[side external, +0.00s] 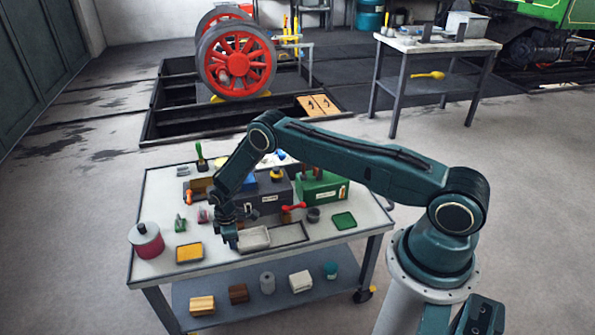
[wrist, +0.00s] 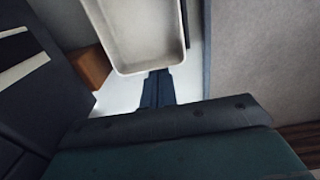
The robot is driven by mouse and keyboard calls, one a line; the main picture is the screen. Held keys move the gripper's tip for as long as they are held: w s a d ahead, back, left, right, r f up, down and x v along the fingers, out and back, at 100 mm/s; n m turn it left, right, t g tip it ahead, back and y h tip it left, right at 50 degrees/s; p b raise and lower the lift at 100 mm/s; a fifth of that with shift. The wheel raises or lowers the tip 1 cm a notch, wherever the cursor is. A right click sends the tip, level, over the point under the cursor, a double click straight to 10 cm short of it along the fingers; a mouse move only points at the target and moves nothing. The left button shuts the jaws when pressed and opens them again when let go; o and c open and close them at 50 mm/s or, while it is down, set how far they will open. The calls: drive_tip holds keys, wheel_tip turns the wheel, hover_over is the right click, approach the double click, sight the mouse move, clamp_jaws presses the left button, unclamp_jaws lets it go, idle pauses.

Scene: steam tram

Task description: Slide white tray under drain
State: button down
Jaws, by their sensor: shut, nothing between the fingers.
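The white tray (side external: 254,238) lies on the workbench (side external: 150,265) in front of a dark grey box (side external: 268,198). In the wrist view the white tray (wrist: 140,35) is empty, and its near end shows just beyond my fingers. My gripper (side external: 230,238) is low over the bench at the left end of the tray. Its dark fingers (wrist: 157,88) are shut with nothing between them. I cannot tell whether they touch the tray's rim. A dark-edged rectangle (side external: 291,234) lies right of the tray. I cannot pick out the drain with certainty.
A red-handled part (side external: 293,207) and a green box (side external: 320,188) stand behind and to the right. A green pad (side external: 344,220) lies further right. A yellow block (side external: 189,252) and a pink-and-dark can (side external: 146,241) are at the left. The front bench strip is mostly clear.

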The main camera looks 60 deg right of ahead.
sight(257, 242)
drive_tip(key=shift+s+d, duration=0.1)
drive_tip(key=s+d, duration=0.8)
drive_tip(key=shift+s+d, duration=0.25)
drive_tip(key=shift+w+a, duration=0.55)
drive_tip(key=shift+a, duration=0.05)
drive_tip(key=shift+w+a+r, duration=0.1)
drive_tip(key=shift+w+a, duration=0.8)
drive_tip(key=shift+w, duration=0.05)
wheel_tip(257, 242, up, 10)
